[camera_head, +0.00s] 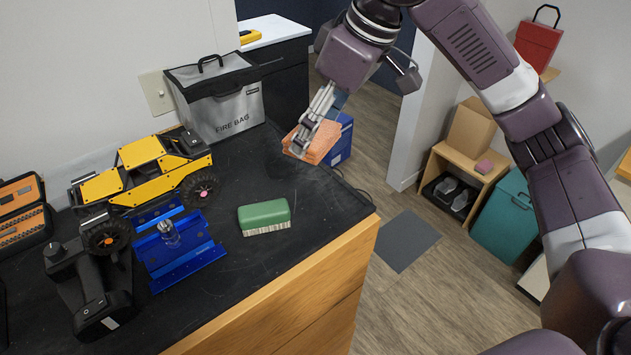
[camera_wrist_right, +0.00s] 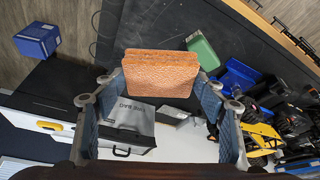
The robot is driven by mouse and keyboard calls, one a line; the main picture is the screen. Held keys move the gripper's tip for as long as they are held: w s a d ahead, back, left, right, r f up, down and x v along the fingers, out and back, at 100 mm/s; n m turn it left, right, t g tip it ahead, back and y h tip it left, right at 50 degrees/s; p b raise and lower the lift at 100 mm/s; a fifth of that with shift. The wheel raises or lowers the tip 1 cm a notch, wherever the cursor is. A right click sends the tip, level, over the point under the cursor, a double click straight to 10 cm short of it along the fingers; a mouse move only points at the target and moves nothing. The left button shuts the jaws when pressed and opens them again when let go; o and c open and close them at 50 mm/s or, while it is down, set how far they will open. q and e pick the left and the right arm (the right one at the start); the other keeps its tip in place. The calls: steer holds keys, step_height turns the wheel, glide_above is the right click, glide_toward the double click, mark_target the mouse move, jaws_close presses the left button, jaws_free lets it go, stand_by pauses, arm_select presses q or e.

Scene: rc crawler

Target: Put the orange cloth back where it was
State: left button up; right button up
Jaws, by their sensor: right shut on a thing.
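The orange cloth (camera_head: 318,146) is a folded, textured block at the far right corner of the black counter. My right gripper (camera_head: 316,122) is shut on it and reaches down from above. In the right wrist view the cloth (camera_wrist_right: 160,74) sits between the two fingers of my right gripper (camera_wrist_right: 160,92). I cannot tell whether the cloth touches the counter or hangs just above it. My left gripper is out of view.
A green brush (camera_head: 264,216), a blue stand (camera_head: 177,246), a yellow crawler (camera_head: 140,176), a black controller (camera_head: 92,290) and a grey fire bag (camera_head: 225,105) stand on the counter (camera_head: 310,200). A blue box (camera_head: 340,140) is beyond its edge. The counter's right part is clear.

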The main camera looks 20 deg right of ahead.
steer(key=f, duration=0.9)
steer(key=shift+w+f, duration=0.15)
steer(key=shift+w, duration=0.05)
steer(key=shift+f, duration=0.35)
step_height(320, 180, down, 3)
steer(key=shift+r+p, duration=0.2)
steer(key=shift+p, duration=0.2)
steer(key=shift+f, duration=0.4)
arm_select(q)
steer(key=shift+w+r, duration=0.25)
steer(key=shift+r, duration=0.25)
arm_select(e)
steer(key=shift+f, duration=0.1)
